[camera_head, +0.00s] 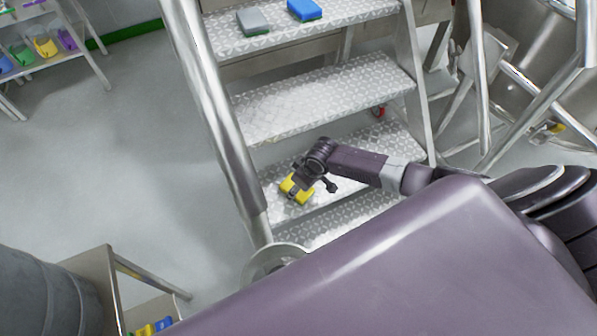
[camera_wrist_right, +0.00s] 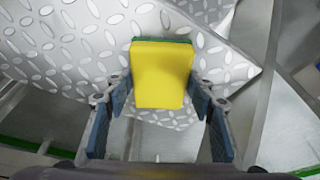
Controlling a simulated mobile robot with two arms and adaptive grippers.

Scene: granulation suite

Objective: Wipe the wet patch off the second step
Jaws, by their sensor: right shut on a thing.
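My right gripper (camera_head: 306,184) is shut on a yellow sponge (camera_head: 292,190) with a green scouring side. The sponge also shows between the fingers in the right wrist view (camera_wrist_right: 160,75). The gripper is over the left part of the second step from the bottom (camera_head: 385,142), a patterned metal tread. I cannot tell whether the sponge touches the tread. I cannot clearly make out a wet patch there; the gripper and forearm hide part of the tread. My left gripper is not in view.
The step above (camera_head: 325,92) is bare, with a paler area. A grey sponge (camera_head: 252,21) and a blue sponge (camera_head: 304,9) lie on the top visible step. A metal handrail (camera_head: 212,100) runs along the left. A shelf with coloured items (camera_head: 45,46) stands far left; open floor lies between.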

